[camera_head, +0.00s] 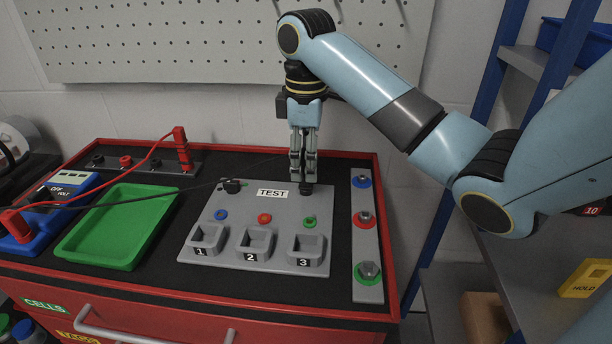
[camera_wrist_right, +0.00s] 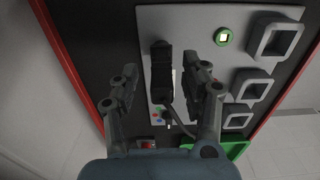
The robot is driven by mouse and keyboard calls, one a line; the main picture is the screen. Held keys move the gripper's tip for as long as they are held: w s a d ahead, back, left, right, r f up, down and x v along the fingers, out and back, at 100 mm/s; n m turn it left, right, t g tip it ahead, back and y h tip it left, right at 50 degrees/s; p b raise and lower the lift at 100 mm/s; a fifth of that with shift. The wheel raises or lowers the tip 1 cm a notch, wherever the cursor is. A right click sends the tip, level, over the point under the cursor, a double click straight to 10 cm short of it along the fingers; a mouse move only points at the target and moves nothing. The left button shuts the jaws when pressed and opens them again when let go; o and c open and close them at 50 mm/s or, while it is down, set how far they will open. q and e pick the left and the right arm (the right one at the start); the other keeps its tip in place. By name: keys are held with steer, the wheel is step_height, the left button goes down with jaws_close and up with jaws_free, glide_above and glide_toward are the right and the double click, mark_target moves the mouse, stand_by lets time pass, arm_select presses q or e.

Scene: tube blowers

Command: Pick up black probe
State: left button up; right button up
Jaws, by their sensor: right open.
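The black probe (camera_wrist_right: 161,72) shows in the right wrist view, with its dark cable trailing from its lower end. It lies between the two fingers of my right gripper (camera_wrist_right: 166,76), with a gap on each side. In the head view my right gripper (camera_head: 303,178) points straight down at the back right of the grey test board (camera_head: 222,232). A black end (camera_head: 306,188), seemingly the probe's, shows just under the fingertips; the fingers hide the rest. The gripper is open. My left gripper is out of view.
A red probe (camera_head: 182,150) stands in a socket strip left of the board. A green tray (camera_head: 118,222) and blue meter (camera_head: 62,190) lie further left. A strip of coloured posts (camera_head: 366,238) stands to the right. A pegboard (camera_head: 190,40) hangs behind.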

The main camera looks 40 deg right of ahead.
step_height(320, 180, down, 3)
steer(key=shift+s+r, duration=0.15)
steer(key=shift+r, duration=0.05)
steer(key=shift+f, duration=0.15)
jaws_close()
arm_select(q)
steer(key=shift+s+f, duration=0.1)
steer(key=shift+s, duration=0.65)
arm_select(e)
steer(key=shift+r, duration=0.3)
step_height(320, 180, up, 3)
steer(key=shift+r, duration=0.2)
steer(key=shift+s+d+r+p, duration=0.1)
steer(key=shift+s+r+p, duration=0.55)
steer(key=shift+p, duration=0.15)
arm_select(q)
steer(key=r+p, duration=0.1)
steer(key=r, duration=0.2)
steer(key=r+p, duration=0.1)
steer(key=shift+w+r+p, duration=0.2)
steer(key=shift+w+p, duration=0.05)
steer(key=shift+p, duration=0.05)
arm_select(e)
steer(key=s+d+r, duration=0.1)
steer(key=s+r, duration=0.4)
steer(key=s, duration=0.5)
steer(key=shift+r, duration=0.4)
